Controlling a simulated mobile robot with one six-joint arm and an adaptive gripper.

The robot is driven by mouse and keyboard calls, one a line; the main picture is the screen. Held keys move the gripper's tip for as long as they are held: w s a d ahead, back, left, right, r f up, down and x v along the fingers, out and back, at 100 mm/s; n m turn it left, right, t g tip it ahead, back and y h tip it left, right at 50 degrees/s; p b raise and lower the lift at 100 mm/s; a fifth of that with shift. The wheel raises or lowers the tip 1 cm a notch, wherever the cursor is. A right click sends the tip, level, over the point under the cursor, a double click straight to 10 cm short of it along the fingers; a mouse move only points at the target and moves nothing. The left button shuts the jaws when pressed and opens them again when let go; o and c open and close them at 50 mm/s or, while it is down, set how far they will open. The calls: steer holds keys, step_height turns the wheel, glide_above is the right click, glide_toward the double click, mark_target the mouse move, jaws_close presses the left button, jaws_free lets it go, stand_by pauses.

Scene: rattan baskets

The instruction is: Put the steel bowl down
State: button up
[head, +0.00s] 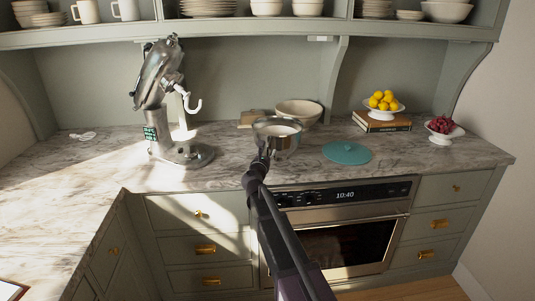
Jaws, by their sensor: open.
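The steel bowl (289,146) is upright over the middle of the marble counter, with a pale inside. Whether its base rests on the counter is hard to tell. My gripper (263,158) is at the near left side of the bowl, at the end of my arm, which reaches up from the bottom of the head view. The gripper is open. Its fingertips are small and dark here, and the arm partly hides where they meet the bowl.
A beige bowl (299,109) stands just behind the steel bowl. A stand mixer (160,100) is to the left. A teal disc (347,153) lies to the right, with lemons (383,99) and a bowl of red fruit (443,130) beyond. The left counter is mostly clear.

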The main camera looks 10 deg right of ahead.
steer(key=r+v, duration=0.1)
steer(key=v, duration=1.1)
steer(key=shift+f+b, duration=0.35)
steer(key=shift+d, duration=0.1)
steer(key=s+d+f+m+g+h, duration=0.1)
steer(key=s+d+f+m+g, duration=0.95)
steer(key=m, duration=0.65)
steer(key=s+f+m+g+y, duration=0.3)
steer(key=s+f+m+y, duration=0.1)
steer(key=s+m, duration=0.3)
steer(key=s+f+m+g+y, duration=0.4)
steer(key=s+m, duration=0.3)
steer(key=s, duration=0.4)
steer(key=shift+a+f, duration=0.2)
steer(key=shift+f, duration=0.4)
